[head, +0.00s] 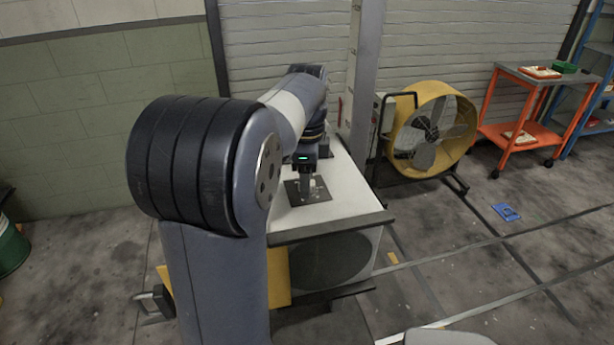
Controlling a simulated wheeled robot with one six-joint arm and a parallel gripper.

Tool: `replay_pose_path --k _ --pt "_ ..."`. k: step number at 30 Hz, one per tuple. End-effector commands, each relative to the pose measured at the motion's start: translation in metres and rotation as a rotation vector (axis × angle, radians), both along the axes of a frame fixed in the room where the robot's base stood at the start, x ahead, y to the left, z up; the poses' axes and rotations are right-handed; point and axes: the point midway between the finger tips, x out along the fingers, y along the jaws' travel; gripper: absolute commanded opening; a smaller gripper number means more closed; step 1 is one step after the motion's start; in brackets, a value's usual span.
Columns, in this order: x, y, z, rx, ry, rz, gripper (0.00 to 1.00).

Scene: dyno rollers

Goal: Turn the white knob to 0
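A dark square plate (296,193) lies on the white top of a cabinet (345,200). A small whitish shape, which looks like the white knob (315,187), shows above this plate. My gripper (308,184) points down over the plate, right at the knob, and covers part of it. The fingers are small and dark here, so I cannot tell whether they touch the knob or are open or shut. The knob's pointer and any number marks are too small to read.
Another dark item (324,149) stands farther back on the cabinet top, partly behind my arm. A grey post (361,80) rises behind the cabinet. A yellow drum fan (432,130) and an orange cart (540,105) stand to the right.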

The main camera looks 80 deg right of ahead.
Motion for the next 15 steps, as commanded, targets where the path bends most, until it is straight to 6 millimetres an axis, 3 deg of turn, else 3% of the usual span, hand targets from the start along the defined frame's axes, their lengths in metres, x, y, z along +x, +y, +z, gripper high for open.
replay_pose_path --k 15 --pt "0.0000 0.0001 0.0004 0.000 0.000 0.000 0.11"
